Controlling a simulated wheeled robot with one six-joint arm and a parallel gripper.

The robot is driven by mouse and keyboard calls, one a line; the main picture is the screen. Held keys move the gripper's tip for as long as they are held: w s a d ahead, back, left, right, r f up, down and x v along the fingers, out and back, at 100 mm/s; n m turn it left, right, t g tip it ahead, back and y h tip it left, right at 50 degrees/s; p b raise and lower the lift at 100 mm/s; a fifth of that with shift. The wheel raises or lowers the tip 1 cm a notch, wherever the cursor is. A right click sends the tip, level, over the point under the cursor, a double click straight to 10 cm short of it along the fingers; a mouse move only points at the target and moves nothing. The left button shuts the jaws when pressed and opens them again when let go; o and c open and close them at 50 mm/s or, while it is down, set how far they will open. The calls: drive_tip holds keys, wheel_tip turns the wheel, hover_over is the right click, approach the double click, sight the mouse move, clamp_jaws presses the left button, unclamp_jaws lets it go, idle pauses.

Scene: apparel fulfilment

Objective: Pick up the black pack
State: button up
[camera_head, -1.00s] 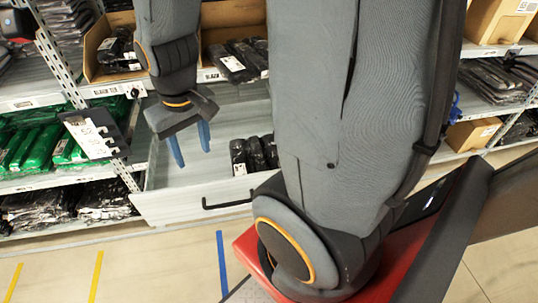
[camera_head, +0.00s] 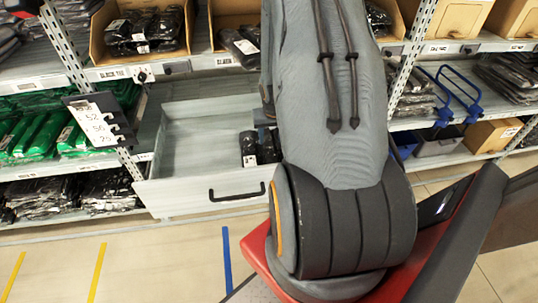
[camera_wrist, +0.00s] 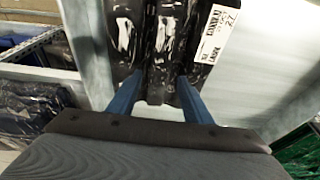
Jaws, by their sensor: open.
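Black packs in clear shiny wrap lie side by side in the open grey drawer (camera_head: 190,205). In the head view one black pack (camera_head: 248,147) shows a white label, and my arm hides part of the row. In the wrist view a middle black pack (camera_wrist: 160,52) lies between a left pack (camera_wrist: 121,32) and a right pack with a white label (camera_wrist: 186,62). My gripper (camera_wrist: 160,88) is open, its two blue fingers reaching to either side of the middle pack's near end. I cannot tell whether they touch it. The head view hides my gripper behind my arm.
The drawer's walls surround the packs, and its left part is empty. Cardboard boxes of black packs (camera_head: 140,30) stand on the shelf above. Green packs (camera_head: 35,138) lie on the left shelf. Blue hooks (camera_head: 450,95) stick out at right.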

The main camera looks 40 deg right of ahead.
sight(270, 149)
drive_tip(key=shift+x, duration=3.5)
drive_tip(key=shift+s+a, duration=0.1)
drive_tip(key=shift+a, duration=0.05)
drive_tip(key=c, duration=1)
drive_tip(key=shift+o, duration=0.2)
wheel_tip(270, 149, up, 10)
drive_tip(key=p, duration=0.4)
